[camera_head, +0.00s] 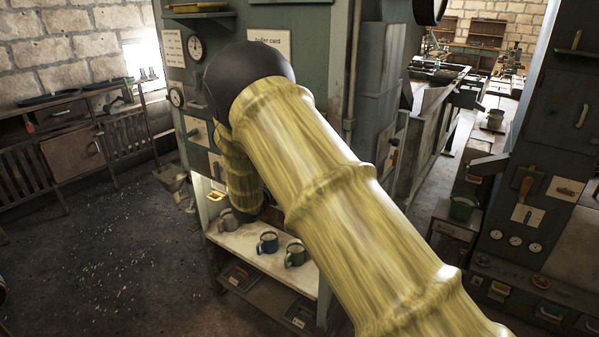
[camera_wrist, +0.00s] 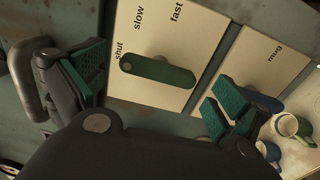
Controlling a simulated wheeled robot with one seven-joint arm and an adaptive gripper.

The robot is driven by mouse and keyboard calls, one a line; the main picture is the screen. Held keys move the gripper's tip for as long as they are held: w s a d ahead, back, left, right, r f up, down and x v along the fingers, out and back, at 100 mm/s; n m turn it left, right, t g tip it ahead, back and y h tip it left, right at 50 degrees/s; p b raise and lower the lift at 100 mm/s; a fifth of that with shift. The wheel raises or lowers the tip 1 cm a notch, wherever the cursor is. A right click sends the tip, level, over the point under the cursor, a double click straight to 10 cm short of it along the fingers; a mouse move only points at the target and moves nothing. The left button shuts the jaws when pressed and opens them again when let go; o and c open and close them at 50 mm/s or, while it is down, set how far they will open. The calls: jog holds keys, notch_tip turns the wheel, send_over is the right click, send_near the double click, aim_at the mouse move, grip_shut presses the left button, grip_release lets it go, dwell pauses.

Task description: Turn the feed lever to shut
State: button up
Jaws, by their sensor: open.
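The feed lever (camera_wrist: 170,73) is a dark green bar on a cream plate (camera_wrist: 135,25) marked "shut", "slow" and "fast" in the wrist view. Its left end lies beside the word "shut", and the bar runs rightward and slightly down from there. My gripper (camera_wrist: 160,88) is open, with one green-padded finger left of the lever and the other to its right. The lever shows between the fingers; I see no clear contact.
A shelf (camera_head: 240,236) below my arm holds a blue mug (camera_head: 267,242), a green mug (camera_head: 295,254) and a grey mug (camera_head: 228,220). A metal handle (camera_wrist: 30,85) stands at the left. Open floor (camera_head: 110,250) lies left.

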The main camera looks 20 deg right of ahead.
jog(key=v, duration=0.9)
jog(key=shift+s, duration=0.1)
